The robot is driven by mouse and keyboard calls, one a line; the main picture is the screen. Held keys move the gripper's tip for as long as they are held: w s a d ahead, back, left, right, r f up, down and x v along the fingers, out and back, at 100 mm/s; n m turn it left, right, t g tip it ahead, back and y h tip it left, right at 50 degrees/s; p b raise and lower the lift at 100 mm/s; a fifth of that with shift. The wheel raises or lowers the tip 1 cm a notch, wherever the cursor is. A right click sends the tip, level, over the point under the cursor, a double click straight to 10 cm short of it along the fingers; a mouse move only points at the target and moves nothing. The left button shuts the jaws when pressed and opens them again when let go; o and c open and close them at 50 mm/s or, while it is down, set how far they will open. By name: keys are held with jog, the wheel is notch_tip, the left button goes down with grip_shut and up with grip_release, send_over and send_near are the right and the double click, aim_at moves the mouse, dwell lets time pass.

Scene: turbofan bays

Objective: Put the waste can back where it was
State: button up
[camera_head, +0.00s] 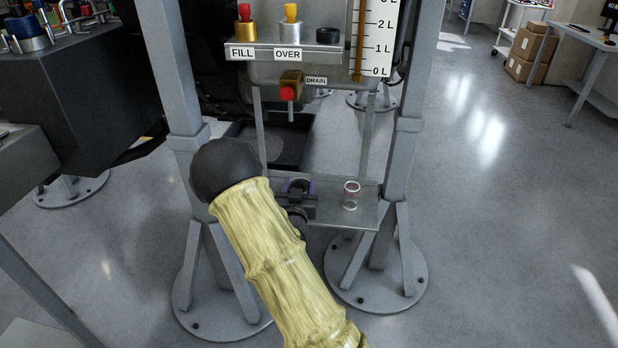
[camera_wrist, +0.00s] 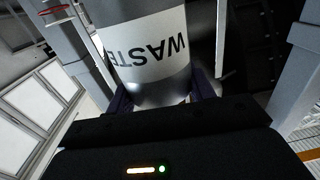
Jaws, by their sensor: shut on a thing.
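The waste can (camera_wrist: 150,50) is a grey metal cylinder with a white label reading WASTE, upside down in the wrist view. My gripper (camera_wrist: 163,95) is shut on it, with a purple finger at each side of its near end. In the head view my gripper (camera_head: 299,188) is at the small metal shelf (camera_head: 366,214) between two grey posts. My dark gripper body and arm hide most of the can there. I cannot tell whether the can touches the shelf.
A small clear glass jar (camera_head: 351,195) stands on the shelf just right of my gripper. Above are the red drain valve (camera_head: 289,93), the FILL and OVER caps and a litre scale (camera_head: 372,40). The grey posts (camera_head: 407,125) flank the shelf closely. Floor is open at right.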

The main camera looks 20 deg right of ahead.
jog(key=s+a+f+n+t+y, duration=0.1)
jog(key=s+a+f+y, duration=0.3)
jog(key=a+f, duration=0.7)
jog(key=s+a+n, duration=0.1)
jog(key=s+a, duration=0.1)
jog(key=shift+a+n+t, duration=0.4)
